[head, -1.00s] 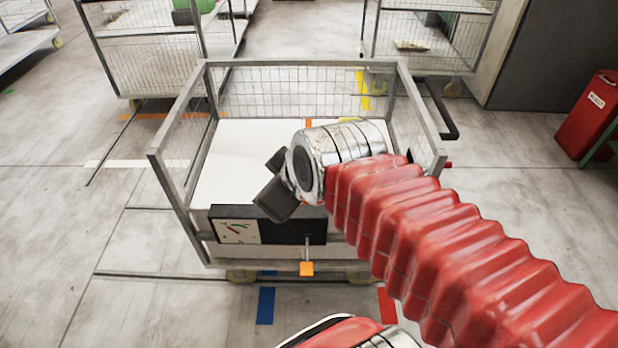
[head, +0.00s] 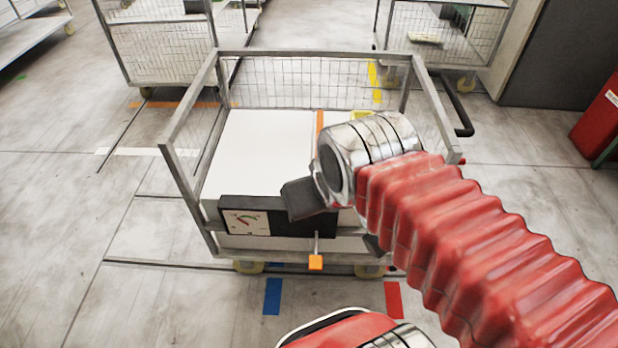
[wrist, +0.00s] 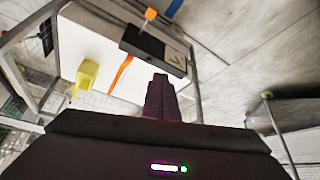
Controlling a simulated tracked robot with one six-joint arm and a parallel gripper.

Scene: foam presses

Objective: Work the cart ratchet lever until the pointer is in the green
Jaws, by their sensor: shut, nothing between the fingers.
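The wire-mesh cart (head: 212,249) stands in front of me, holding a white slab (head: 262,150) with an orange strap (head: 320,122) across it. A black ratchet unit (head: 285,223) is on its near side, with a dial (head: 246,222) at the left. The dial has coloured marks, but the pointer's exact reading is too small to tell. The lever hangs down with its orange knob (head: 316,262) at the bottom; the knob also shows in the wrist view (wrist: 150,14). My gripper (head: 292,200) is shut and empty, above and left of the knob, apart from it. Its fingers (wrist: 160,92) are together.
A yellow piece (wrist: 87,75) lies on the slab. A black handle (head: 463,115) sticks out at the cart's right. More mesh carts (head: 160,50) stand behind, and a red bin (head: 598,115) is at the right. The floor left of the cart is clear.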

